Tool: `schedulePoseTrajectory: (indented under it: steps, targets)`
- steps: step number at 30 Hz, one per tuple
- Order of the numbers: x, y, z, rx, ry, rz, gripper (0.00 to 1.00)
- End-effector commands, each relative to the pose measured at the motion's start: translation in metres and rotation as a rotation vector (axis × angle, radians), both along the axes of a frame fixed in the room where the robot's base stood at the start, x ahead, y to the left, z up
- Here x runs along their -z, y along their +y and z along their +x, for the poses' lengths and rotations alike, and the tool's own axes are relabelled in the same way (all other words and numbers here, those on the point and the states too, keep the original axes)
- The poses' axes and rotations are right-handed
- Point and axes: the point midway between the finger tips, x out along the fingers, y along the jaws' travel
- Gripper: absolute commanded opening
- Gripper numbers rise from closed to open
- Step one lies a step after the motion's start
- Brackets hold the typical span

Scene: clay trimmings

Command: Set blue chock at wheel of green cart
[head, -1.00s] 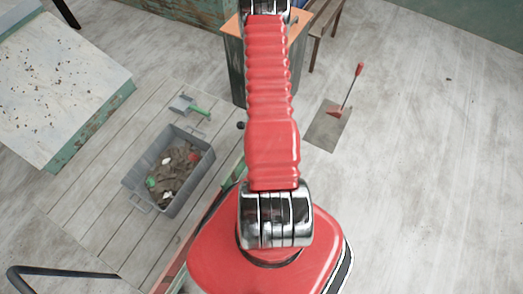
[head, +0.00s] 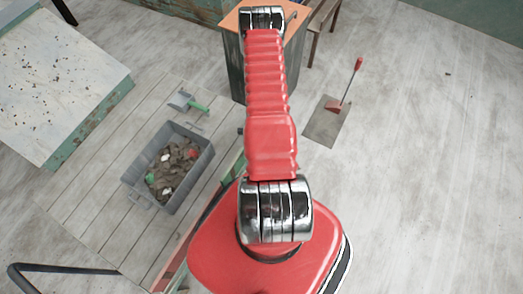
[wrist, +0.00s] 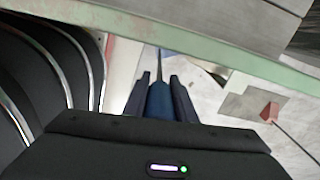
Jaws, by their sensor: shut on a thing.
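In the wrist view my gripper (wrist: 160,88) is shut on the blue chock (wrist: 160,103), which shows between the two dark fingers. A pale green rail (wrist: 210,56), likely the edge of the green cart, crosses beyond the fingertips. In the head view the cart seems to be the low plank deck (head: 88,190) with a green edge (head: 236,172), partly hidden by my red arm. My gripper and the chock do not show in the head view. I cannot make out the wheel clearly, nor whether the chock touches anything.
An orange-topped bin (head: 234,62) stands beyond my arm. The floor farther right is clear.

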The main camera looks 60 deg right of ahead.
Motion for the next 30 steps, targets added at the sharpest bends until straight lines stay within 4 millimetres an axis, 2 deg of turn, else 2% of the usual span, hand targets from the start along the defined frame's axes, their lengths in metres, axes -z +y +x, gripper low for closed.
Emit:
schedulePoseTrajectory:
  steps: [9,30]
  targets:
    - [0.021,0.000,0.001,-0.001,-0.001,-0.001,0.04]
    - [0.025,0.000,0.001,-0.002,-0.001,-0.001,0.04]
